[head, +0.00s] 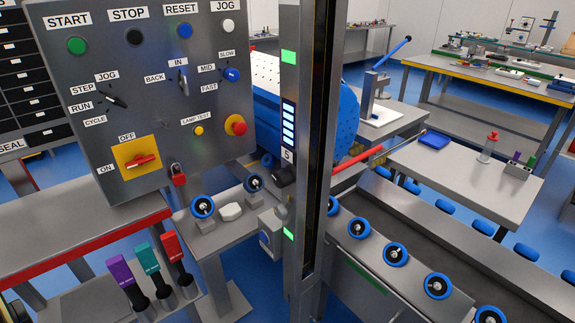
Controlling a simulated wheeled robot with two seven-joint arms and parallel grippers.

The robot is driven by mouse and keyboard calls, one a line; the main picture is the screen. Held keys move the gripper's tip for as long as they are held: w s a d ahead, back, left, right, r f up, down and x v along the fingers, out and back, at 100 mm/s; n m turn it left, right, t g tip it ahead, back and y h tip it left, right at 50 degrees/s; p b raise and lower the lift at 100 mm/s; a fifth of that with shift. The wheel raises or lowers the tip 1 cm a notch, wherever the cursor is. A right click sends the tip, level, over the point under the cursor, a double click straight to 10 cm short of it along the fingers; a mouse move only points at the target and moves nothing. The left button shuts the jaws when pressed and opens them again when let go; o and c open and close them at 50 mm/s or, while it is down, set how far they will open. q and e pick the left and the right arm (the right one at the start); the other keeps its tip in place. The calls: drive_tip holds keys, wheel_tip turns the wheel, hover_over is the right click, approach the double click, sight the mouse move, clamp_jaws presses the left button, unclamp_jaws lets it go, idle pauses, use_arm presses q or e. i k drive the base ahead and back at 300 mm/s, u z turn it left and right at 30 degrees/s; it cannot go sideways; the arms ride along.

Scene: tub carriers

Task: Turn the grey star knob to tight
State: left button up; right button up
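A pale grey, lobed piece (231,211) sits on the small grey bench left of the dark upright post, between two blue-rimmed round parts. It may be the star knob, but it is too small to be sure, and no tight or loose marking on it can be read. A black knob (284,177) sticks out of the post's left side below a "5" label. Neither of my grippers shows in the head view.
The upright post (306,130) stands in the middle. A control panel (150,95) with buttons, switches and a red padlock (178,174) fills the left. Blue-rimmed handwheels (395,254) line the sloping grey rail at lower right. Purple, teal and red handles (148,257) stand at lower left.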

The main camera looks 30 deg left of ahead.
sight(280, 210)
drive_tip(key=k, duration=0.55)
drive_tip(key=u, duration=0.75)
drive_tip(key=i, duration=0.5)
